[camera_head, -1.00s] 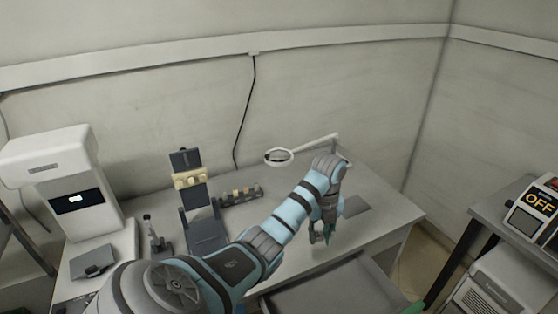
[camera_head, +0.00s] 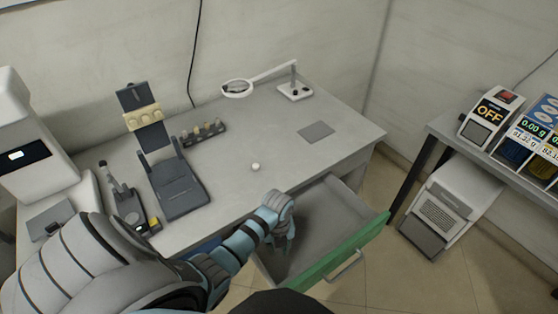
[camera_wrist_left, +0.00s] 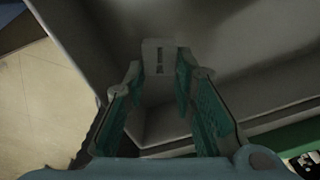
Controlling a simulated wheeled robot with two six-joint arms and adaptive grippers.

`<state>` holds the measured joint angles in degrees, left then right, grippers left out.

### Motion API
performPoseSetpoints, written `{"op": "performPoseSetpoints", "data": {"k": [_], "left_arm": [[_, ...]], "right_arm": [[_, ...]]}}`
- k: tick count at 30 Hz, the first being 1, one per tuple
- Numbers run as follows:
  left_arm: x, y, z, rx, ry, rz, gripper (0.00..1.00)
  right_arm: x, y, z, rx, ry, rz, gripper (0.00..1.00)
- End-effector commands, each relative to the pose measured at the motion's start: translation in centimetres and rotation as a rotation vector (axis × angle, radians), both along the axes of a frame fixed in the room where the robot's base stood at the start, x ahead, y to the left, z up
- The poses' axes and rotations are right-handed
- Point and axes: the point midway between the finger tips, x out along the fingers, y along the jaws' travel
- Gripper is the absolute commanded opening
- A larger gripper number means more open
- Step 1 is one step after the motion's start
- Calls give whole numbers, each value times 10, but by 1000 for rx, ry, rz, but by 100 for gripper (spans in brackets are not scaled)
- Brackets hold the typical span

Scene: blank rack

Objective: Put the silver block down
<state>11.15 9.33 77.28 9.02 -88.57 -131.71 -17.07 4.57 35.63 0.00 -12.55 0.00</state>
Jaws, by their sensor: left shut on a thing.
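My left gripper (camera_head: 281,243) reaches down over the open drawer (camera_head: 327,208) at the front of the desk. It is shut on the silver block (camera_wrist_left: 165,62). In the left wrist view, the grey block with a dark marking shows between the far ends of the two teal-padded fingers (camera_wrist_left: 165,88). Dim grey drawer surfaces lie behind it. In the head view the block is too small or hidden to make out. Whether it touches the drawer floor, I cannot tell. My right gripper is in neither view.
The drawer has a green front (camera_head: 345,250) with a handle. The desk (camera_head: 225,195) holds a small white round item (camera_head: 255,167), a grey pad (camera_head: 316,131), a magnifier lamp (camera_head: 238,89) and a vial rack (camera_head: 203,134). A side bench with instruments stands at right.

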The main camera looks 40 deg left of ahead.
Motion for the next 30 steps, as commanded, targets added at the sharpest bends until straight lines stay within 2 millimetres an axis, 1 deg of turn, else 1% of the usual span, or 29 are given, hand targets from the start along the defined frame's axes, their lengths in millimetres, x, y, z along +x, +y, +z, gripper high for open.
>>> {"op": "performPoseSetpoints", "data": {"k": [1, 4, 7, 9, 11, 17, 20, 21, 24, 30], "left_arm": [[0, 0, -13, -1, 1, 0, 0], [0, 0, -25, -1, 0, 1, 0], [0, -1, -46, -2, 3, 1, 0], [0, -1, -56, -2, 1, 1, 0], [1, -1, -58, -1, -2, 1, 0], [1, 0, -56, -1, -2, 1, 0], [1, 0, -59, -1, -1, 1, 0], [1, 0, -58, -1, -1, 1, 29], [0, 0, -58, -1, -1, 1, 44], [0, 0, -58, -1, -1, 1, 44]], "right_arm": [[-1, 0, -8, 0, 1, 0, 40], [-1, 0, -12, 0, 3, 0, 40], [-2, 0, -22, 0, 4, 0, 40], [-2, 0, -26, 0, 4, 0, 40], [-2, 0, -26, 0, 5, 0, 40], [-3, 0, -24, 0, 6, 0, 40], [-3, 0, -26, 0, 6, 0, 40], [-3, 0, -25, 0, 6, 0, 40], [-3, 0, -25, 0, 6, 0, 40], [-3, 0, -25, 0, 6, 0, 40]]}}
